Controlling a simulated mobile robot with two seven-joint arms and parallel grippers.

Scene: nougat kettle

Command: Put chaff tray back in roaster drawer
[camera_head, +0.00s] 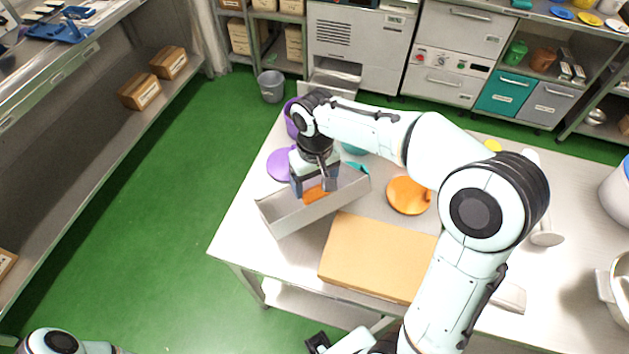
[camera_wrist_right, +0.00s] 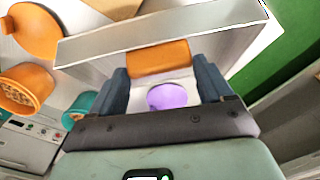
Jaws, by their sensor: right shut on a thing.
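A grey, open-topped tray (camera_head: 285,215) with an orange handle, which I take for the chaff tray, is in my right gripper (camera_head: 314,188). The gripper points down with its fingers on either side of the orange handle, over the left end of the table. In the right wrist view the orange handle (camera_wrist_right: 158,57) lies between the two fingers, on the tray's grey wall (camera_wrist_right: 160,35). A grey vented machine (camera_head: 355,45), perhaps the roaster, stands at the back. A metal part juts from its lower front, partly behind my arm. Dark parts at the bottom edge may be my left gripper, mostly cut off.
The metal table (camera_head: 243,232) holds a cardboard-coloured box (camera_head: 375,258), an orange disc (camera_head: 408,195) and a purple disc (camera_head: 280,164). A grey bin (camera_head: 271,86) stands on the green floor near the machine. The floor left of the table is open.

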